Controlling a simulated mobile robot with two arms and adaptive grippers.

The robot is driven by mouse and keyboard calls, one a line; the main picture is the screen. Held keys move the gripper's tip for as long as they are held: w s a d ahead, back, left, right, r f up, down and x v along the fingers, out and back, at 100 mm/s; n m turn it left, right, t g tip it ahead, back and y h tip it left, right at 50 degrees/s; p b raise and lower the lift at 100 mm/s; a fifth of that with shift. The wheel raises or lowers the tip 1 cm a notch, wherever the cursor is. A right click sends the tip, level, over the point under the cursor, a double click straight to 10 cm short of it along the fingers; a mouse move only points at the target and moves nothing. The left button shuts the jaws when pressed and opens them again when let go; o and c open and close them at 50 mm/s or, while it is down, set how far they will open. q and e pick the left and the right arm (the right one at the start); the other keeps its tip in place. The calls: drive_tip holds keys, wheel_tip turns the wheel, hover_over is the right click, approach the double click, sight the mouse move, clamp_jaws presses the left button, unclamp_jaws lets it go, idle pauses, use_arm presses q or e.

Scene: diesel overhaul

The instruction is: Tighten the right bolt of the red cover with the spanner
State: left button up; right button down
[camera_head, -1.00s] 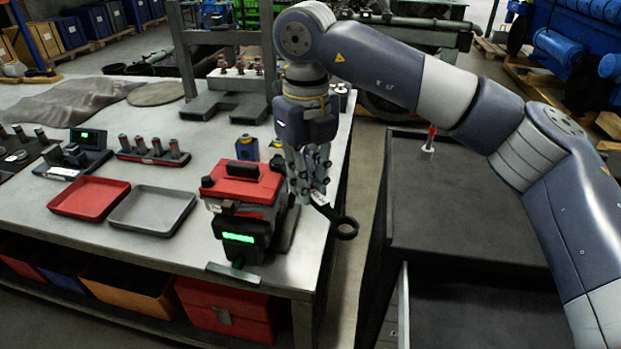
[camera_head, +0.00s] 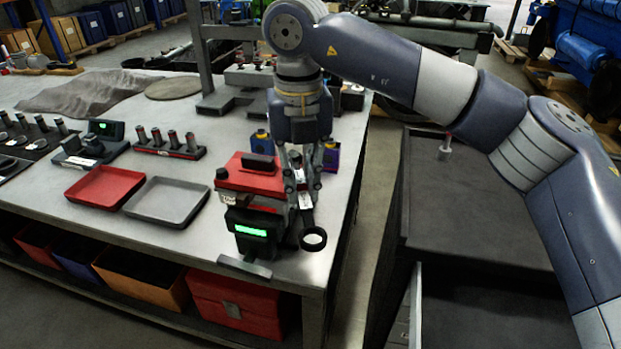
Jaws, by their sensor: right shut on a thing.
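The red cover (camera_head: 247,179) sits on top of a dark device with a lit green display (camera_head: 251,231), near the front right of the bench. My right gripper (camera_head: 303,188) points down at the right side of the cover. It is shut on the spanner (camera_head: 313,238), whose dark ring end sticks out toward the front, beyond the device's right side. The spanner's other end is hidden among the fingers and beside the cover. The right bolt is hidden behind the gripper, so I cannot tell whether the spanner touches it. My left gripper is not in view.
A red tray (camera_head: 99,187) and a grey tray (camera_head: 152,216) lie left of the device. A rack with several cylinders (camera_head: 170,151) stands behind them. A blue block (camera_head: 260,141) stands behind the cover. A dark cabinet (camera_head: 480,205) is at right, across a gap.

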drive_tip(key=shift+a+m, duration=0.4)
drive_tip(key=a+m, duration=0.2)
drive_tip(key=shift+a+m, duration=0.1)
drive_tip(key=shift+m, duration=0.2)
drive_tip(key=shift+d+r+n+p, duration=0.2)
drive_tip(key=shift+d+r+n, duration=0.25)
drive_tip(key=shift+d+n, duration=0.4)
drive_tip(key=shift+d+r+n+p, duration=0.15)
drive_tip(key=shift+d+r+n, duration=0.25)
drive_tip(key=shift+d+n, duration=0.45)
drive_tip(key=shift+a, duration=0.15)
